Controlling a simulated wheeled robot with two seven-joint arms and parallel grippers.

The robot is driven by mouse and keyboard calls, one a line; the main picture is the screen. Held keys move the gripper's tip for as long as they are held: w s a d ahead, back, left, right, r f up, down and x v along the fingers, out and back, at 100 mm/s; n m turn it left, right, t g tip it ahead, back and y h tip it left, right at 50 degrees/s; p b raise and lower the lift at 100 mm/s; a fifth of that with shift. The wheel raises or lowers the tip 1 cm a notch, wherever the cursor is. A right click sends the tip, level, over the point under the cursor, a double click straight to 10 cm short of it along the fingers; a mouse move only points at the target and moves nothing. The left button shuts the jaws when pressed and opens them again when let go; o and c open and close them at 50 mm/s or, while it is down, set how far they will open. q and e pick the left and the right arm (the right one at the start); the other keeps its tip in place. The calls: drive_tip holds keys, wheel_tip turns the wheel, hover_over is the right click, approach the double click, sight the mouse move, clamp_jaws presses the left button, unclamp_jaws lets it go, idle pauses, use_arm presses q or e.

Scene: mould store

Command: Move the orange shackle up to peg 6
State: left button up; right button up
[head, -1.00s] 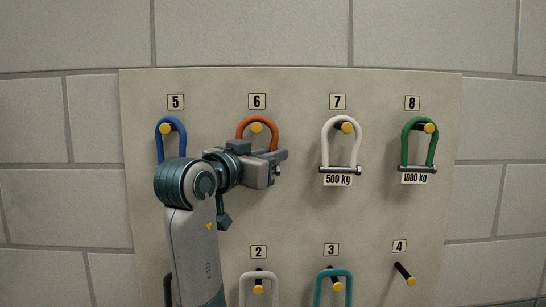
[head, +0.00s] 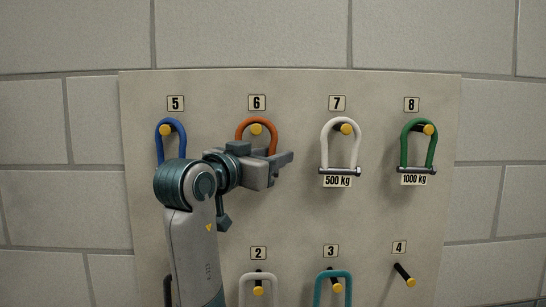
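The orange shackle (head: 241,128) is at peg 6 (head: 256,129), top middle-left of the board, under the number 6 plate. Its bow arches over the yellow-tipped peg.
A blue shackle (head: 160,146) hangs at peg 5, left of my arm. A white shackle (head: 325,146) hangs at 7 and a green one (head: 406,148) at 8. Below are a pale shackle (head: 243,292) at 2, a teal one (head: 319,289) at 3, and bare peg 4 (head: 404,274).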

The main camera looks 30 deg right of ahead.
drive_tip(key=shift+a+f, duration=0.1)
drive_tip(key=shift+a, duration=0.05)
drive_tip(key=b+v, duration=0.8)
drive_tip(key=v, duration=0.9)
drive_tip(key=shift+b, duration=0.35)
drive_tip(key=shift+s, duration=0.15)
